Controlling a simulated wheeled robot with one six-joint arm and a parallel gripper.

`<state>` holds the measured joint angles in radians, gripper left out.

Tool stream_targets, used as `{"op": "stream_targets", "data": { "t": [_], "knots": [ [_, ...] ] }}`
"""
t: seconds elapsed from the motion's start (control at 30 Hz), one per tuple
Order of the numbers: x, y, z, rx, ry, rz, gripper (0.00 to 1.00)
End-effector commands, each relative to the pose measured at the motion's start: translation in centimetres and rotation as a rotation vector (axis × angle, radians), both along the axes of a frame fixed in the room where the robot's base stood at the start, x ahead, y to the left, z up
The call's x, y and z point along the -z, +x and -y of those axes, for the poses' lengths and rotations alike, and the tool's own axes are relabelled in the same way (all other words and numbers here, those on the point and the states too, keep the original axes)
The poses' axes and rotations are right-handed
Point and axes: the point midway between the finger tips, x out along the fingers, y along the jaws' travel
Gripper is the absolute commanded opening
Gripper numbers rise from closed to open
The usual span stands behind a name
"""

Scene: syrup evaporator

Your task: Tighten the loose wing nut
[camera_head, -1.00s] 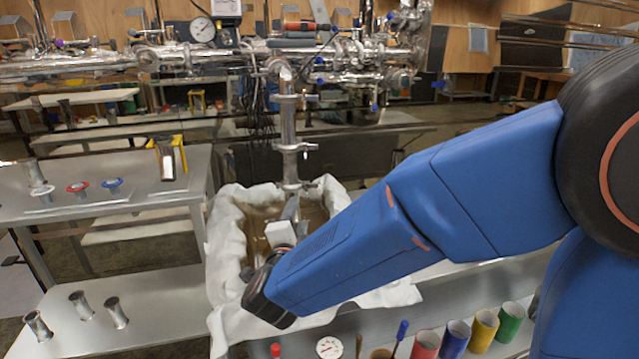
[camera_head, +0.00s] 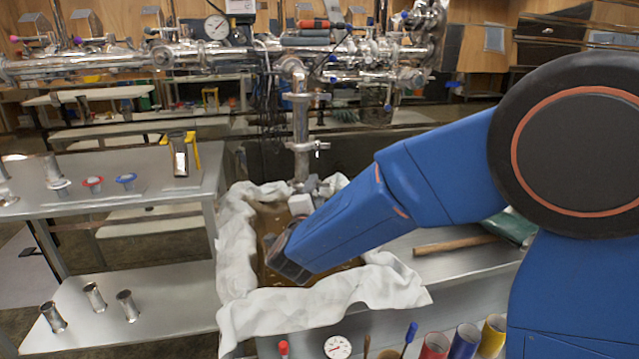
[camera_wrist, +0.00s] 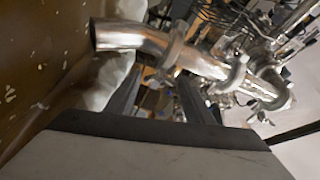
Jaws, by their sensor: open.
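A shiny vertical pipe (camera_head: 301,115) hangs over the cloth-lined trough and carries clamps. The lower clamp (camera_head: 303,146) and upper clamp (camera_head: 303,97) each have a small part sticking out to the right, probably a wing nut. I cannot tell which is loose. In the wrist view the pipe (camera_wrist: 130,36) runs across the top, with a clamp (camera_wrist: 175,45) near its open end and another clamp (camera_wrist: 236,72) farther along. My gripper (camera_wrist: 158,98) is open and empty, its fingers pointing toward the pipe and apart from it.
Steel shelves (camera_head: 135,165) stand at left with short pipe pieces (camera_head: 95,297). Coloured cylinders (camera_head: 465,340) stand at the front. A wooden-handled tool (camera_head: 455,245) lies on the right-hand surface.

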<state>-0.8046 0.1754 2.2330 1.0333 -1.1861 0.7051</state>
Motion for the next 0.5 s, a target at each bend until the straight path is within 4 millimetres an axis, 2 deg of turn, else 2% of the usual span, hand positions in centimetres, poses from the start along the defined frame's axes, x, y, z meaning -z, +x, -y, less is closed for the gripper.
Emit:
{"op": "stream_targets", "data": {
  "t": [0.2,0.5],
  "knots": [
    [-0.1,3.7,0.6,0.002,-0.001,-0.002,0.47],
    [-0.2,6.1,0.8,0.000,0.000,-0.001,0.47]
  ]
}}
